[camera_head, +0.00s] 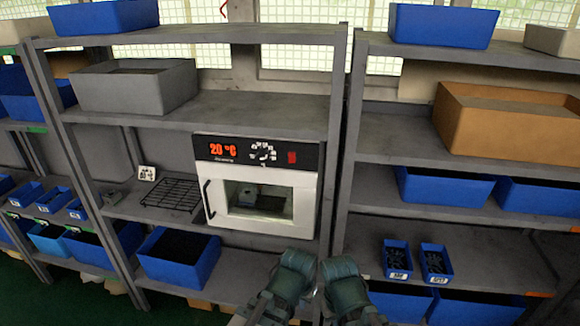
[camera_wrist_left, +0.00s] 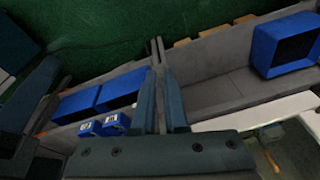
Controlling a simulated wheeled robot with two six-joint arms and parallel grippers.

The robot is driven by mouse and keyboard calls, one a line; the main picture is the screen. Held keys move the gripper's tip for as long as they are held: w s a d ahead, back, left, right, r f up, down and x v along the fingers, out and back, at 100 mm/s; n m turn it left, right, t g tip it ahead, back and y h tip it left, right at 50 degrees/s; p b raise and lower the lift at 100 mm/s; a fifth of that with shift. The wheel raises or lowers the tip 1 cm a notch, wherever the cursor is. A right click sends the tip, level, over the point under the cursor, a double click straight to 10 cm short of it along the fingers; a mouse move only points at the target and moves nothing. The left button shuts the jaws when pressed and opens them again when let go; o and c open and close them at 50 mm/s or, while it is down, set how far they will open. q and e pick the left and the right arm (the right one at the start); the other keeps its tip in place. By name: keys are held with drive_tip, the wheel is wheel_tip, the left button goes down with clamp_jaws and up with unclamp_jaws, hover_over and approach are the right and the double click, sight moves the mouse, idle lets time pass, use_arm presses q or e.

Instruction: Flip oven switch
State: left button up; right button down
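The white oven (camera_head: 262,185) stands on the middle shelf with its door shut. Its black top panel reads a red "20 °C" and has a round dial (camera_head: 263,152) and a small red switch (camera_head: 292,157) at the right. My left gripper (camera_head: 266,305) is below the oven, apart from it; in the left wrist view (camera_wrist_left: 160,75) its two fingers are slightly apart with nothing between them. The oven's edge also shows at the lower right there (camera_wrist_left: 262,108). My right arm is beside the left one at the bottom; its fingers cannot be made out.
A black wire rack (camera_head: 172,193) and a small white block (camera_head: 147,173) lie left of the oven. A blue bin (camera_head: 180,258) is on the shelf below. A shelf post (camera_head: 342,140) stands right of the oven. Two small blue boxes (camera_head: 397,258) (camera_head: 436,262) are farther right.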

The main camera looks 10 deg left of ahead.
use_arm(q)
drive_tip(key=w+t+b, duration=0.1)
drive_tip(key=w, duration=0.2)
drive_tip(key=w+t+h+b, duration=0.1)
drive_tip(key=w+t, duration=0.1)
drive_tip(key=w, duration=0.1)
drive_tip(key=w+t+b, duration=0.1)
drive_tip(key=w+t, duration=0.1)
drive_tip(key=w, duration=0.2)
drive_tip(key=shift+d+r+h, duration=0.3)
clamp_jaws()
drive_tip(key=w+a+r+n+t+h+b, duration=0.1)
drive_tip(key=w+r+t+b, duration=0.2)
drive_tip(key=w+r+t, duration=0.3)
drive_tip(key=w+a+r+n+t+b, duration=0.1)
drive_tip(key=a+r+t+b, duration=0.1)
drive_tip(key=r, duration=0.4)
drive_tip(key=w+a+r+n+t+y+b, duration=0.1)
drive_tip(key=a+r+t+b, duration=0.2)
drive_tip(key=a+r+t, duration=0.2)
drive_tip(key=shift+w+r+t, duration=0.35)
drive_tip(key=shift+r+t, duration=0.15)
drive_tip(key=shift+t, duration=0.6)
drive_tip(key=shift+a, duration=0.1)
drive_tip(key=p, duration=0.6)
approach(291, 154)
drive_tip(key=shift+x, duration=3.35)
